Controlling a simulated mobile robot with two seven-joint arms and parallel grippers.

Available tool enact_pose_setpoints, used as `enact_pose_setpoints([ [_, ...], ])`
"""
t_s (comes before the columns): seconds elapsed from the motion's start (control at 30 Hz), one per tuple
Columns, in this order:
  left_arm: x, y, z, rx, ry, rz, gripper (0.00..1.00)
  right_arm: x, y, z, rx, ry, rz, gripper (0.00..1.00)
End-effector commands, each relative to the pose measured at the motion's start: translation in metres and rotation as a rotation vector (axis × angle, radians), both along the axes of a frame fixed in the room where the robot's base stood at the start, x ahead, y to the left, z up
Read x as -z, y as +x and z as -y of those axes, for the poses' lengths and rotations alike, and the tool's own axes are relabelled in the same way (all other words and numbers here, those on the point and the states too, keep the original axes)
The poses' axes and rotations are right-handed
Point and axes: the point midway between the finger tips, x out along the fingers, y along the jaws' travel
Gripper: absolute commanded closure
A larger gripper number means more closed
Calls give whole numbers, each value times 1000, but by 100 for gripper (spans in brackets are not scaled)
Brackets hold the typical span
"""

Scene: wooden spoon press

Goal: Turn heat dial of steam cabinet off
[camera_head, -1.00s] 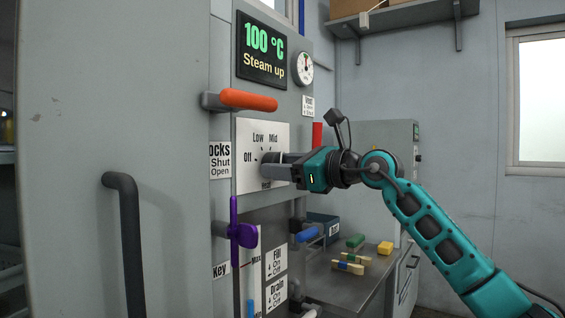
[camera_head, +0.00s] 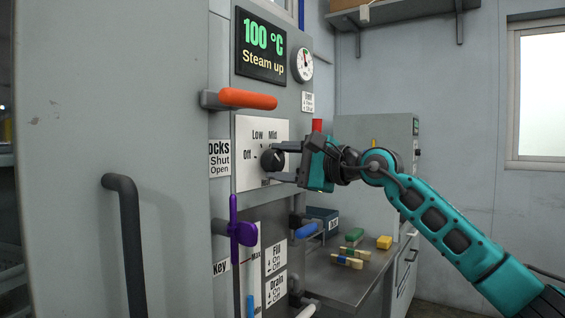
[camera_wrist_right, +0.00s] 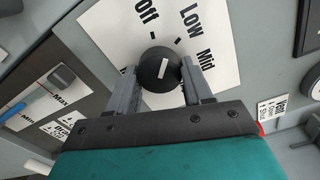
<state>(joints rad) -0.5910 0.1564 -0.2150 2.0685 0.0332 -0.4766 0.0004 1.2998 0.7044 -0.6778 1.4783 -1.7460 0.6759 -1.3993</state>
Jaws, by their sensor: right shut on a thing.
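The heat dial (camera_head: 270,160) is a round black knob on a white plate (camera_head: 247,180) marked Off, Low and Mid, on the grey steam cabinet (camera_head: 75,120). My right gripper (camera_head: 281,161) has one finger above the dial and one below, shut on it. In the right wrist view the dial (camera_wrist_right: 160,69) sits between the two fingers (camera_wrist_right: 160,86). The short white line on its face slants, seemingly toward the tick near Low. A lower label on the plate is partly hidden. My left gripper is not in view.
A display (camera_head: 261,47) above reads 100 °C, Steam up, beside a round gauge (camera_head: 302,63). An orange handle (camera_head: 248,98) juts out above the dial; a purple handle (camera_head: 241,233) and blue handle (camera_head: 306,231) are below. A metal bench (camera_head: 345,281) holds small coloured blocks.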

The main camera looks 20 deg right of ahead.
Motion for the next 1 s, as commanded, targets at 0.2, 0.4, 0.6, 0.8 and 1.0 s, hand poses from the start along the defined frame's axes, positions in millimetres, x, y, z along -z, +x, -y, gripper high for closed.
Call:
enact_pose_setpoints([
  [0.2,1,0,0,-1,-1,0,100,0,0,0,0,-153,118,80],
  [0.4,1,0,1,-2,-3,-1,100,-1,0,0,1,-265,206,80],
  [0.6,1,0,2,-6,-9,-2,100,-1,0,0,1,-340,265,80],
  [0.8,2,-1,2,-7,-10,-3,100,-1,0,0,0,-378,295,80],
  [1.0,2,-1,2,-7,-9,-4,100,-1,0,0,0,-389,303,80],
])
